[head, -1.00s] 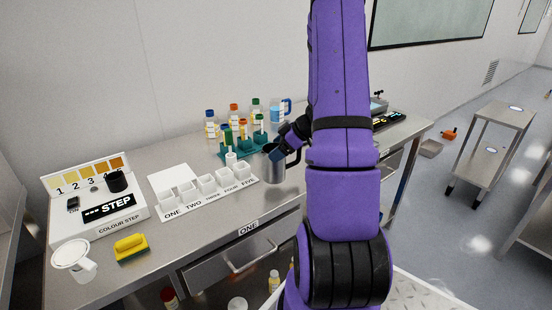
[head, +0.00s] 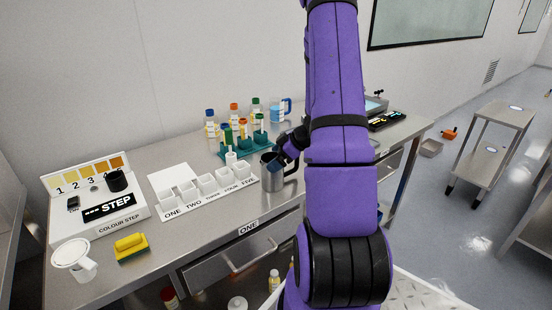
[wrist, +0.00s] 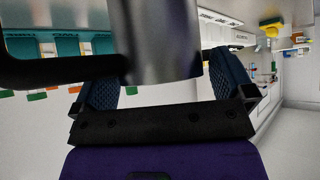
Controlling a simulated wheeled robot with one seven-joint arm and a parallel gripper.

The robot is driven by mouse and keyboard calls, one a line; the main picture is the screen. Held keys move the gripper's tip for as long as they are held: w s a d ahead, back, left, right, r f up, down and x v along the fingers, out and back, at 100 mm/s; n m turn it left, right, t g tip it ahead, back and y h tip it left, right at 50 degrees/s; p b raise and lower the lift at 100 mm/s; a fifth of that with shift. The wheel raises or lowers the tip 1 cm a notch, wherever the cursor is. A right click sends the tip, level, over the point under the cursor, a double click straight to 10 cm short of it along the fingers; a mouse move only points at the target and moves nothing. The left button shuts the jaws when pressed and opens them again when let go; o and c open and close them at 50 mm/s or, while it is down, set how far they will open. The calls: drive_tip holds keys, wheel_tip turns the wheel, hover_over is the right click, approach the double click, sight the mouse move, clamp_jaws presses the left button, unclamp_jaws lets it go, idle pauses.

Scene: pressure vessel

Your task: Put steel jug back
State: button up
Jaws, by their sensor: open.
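The steel jug (head: 271,176) stands upright near the front edge of the bench, just right of the numbered white tray. My gripper (head: 288,152) is at its upper right side, partly hidden by my arm. In the wrist view the jug's grey wall (wrist: 165,45) is between the two dark blue fingers of my gripper (wrist: 165,85), with its black handle (wrist: 60,72) reaching left. The fingers are open; whether either one touches the jug I cannot tell.
The white tray (head: 205,202) with several cups lies left of the jug. A green rack (head: 237,150) with bottles behind it is close by.

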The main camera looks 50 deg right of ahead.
drive_tip(key=v, duration=1.2)
drive_tip(key=w+a+r+m+g, duration=0.1)
drive_tip(key=a+r+g, duration=0.1)
drive_tip(key=a+r, duration=0.6)
drive_tip(key=w+a+r+g, duration=0.15)
drive_tip(key=a+r, duration=0.35)
drive_tip(key=a, duration=0.7)
drive_tip(key=s+a+r+m+h, duration=0.2)
drive_tip(key=s+a+r, duration=0.2)
drive_tip(key=s+a, duration=0.2)
drive_tip(key=s+a+r+m+h, duration=0.2)
drive_tip(key=s+a+r+m, duration=0.1)
drive_tip(key=s+a, duration=0.4)
drive_tip(key=shift+s+a+r+t+h, duration=0.2)
drive_tip(key=shift+a+r+t+h, duration=0.3)
drive_tip(key=shift+a, duration=1.05)
